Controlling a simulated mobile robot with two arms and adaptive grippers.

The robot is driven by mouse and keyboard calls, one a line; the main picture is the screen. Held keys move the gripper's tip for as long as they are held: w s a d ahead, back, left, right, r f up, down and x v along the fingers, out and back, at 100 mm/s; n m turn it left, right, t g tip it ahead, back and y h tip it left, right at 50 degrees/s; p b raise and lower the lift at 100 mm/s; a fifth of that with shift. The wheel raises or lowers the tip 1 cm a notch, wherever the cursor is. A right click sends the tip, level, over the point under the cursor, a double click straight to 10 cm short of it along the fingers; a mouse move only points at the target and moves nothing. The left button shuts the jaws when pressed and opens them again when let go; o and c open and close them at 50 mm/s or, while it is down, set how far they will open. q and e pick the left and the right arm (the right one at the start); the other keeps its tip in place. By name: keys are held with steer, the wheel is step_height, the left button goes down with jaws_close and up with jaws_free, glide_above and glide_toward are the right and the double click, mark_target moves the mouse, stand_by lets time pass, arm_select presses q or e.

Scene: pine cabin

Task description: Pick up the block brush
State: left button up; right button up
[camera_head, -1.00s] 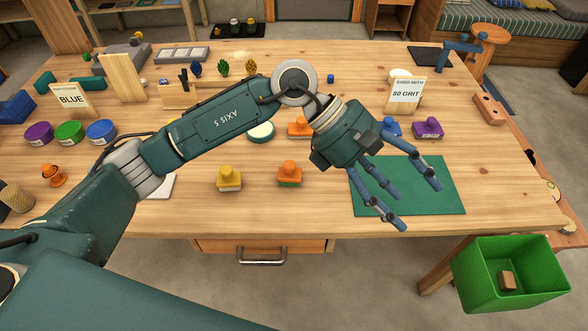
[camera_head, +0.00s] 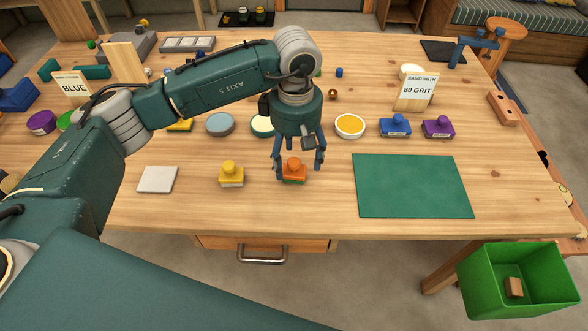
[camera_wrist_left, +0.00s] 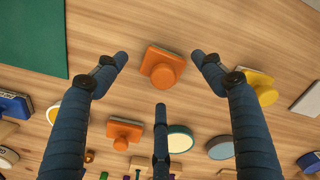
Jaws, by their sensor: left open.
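An orange knobbed block (camera_head: 293,171) with a green underside sits on the table near the front edge. No label marks it as the block brush, and I cannot make out bristles. My left gripper (camera_head: 299,167) is open above it, pointing down. In the left wrist view, the orange block (camera_wrist_left: 161,68) lies between the spread fingers of the left gripper (camera_wrist_left: 160,75), apart from them. A yellow knobbed block (camera_head: 231,174) stands just left. A second orange block (camera_wrist_left: 125,131) shows in the wrist view; my arm hides it in the head view. My right gripper is out of view.
A green mat (camera_head: 412,185) lies to the right, bare. Blue (camera_head: 396,126) and purple (camera_head: 438,127) knobbed blocks stand behind it, near an "80 GRIT" sign (camera_head: 414,93). A pale square (camera_head: 157,180) lies left. A green bin (camera_head: 520,280) stands beyond the front right edge.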

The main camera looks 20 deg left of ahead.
mark_target(295, 161)
arm_select(q)
steer(key=shift+s+f+p, duration=0.15)
steer(key=shift+f+p, duration=0.2)
steer(key=shift+f, duration=1.55)
steer(key=c, duration=1.4)
steer(key=shift+r, duration=0.55)
step_height(295, 161, up, 19)
steer(key=b, duration=0.2)
